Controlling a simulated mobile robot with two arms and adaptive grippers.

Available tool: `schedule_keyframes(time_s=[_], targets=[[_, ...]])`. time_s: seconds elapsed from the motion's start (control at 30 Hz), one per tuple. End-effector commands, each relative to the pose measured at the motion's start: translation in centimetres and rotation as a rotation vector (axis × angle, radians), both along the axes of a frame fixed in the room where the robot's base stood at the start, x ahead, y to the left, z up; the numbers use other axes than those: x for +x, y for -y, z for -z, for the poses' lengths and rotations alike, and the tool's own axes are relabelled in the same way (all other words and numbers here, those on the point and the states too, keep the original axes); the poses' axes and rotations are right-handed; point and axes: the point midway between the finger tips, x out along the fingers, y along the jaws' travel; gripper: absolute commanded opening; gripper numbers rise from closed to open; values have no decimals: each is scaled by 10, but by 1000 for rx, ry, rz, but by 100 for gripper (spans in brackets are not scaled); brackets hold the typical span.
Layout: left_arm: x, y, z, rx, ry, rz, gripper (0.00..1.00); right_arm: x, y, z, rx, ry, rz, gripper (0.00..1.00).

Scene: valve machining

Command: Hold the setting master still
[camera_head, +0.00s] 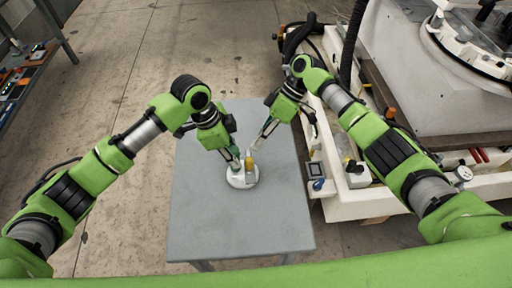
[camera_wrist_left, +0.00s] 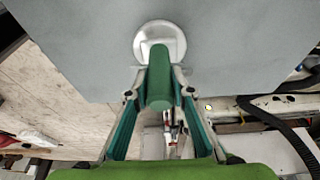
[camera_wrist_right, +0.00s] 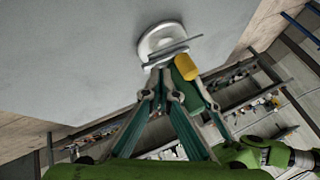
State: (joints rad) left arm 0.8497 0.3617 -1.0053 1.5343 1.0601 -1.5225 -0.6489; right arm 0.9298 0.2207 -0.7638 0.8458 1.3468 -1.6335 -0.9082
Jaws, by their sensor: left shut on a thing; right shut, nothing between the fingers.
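A white round piece (camera_head: 243,178), which I take to be the setting master, rests on the grey table. It shows as a disc with a squared upright part in the left wrist view (camera_wrist_left: 176,36), and with a thin bar across it in the right wrist view (camera_wrist_right: 152,38). My left gripper (camera_head: 238,163) is shut on a green cylinder (camera_wrist_left: 160,88) right over the white piece. A yellow end (camera_wrist_right: 186,67) shows beside it in the right wrist view. My right gripper (camera_wrist_right: 160,82) is shut and empty, close beside the white piece; contact is unclear.
The grey table (camera_head: 240,225) is otherwise bare, with free room in front. A white machine (camera_head: 430,100) with a hose and a low ledge (camera_head: 350,195) stands close on the right. A shelf (camera_head: 30,75) with small items is at the far left.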

Motion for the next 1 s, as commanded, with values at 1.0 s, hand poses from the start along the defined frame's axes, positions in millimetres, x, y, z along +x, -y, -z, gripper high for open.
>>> schedule_keyframes(time_s=[1.0], targets=[[0,0,0,0,1,-1,0,-46,-9,2,0,-4,-3,0]])
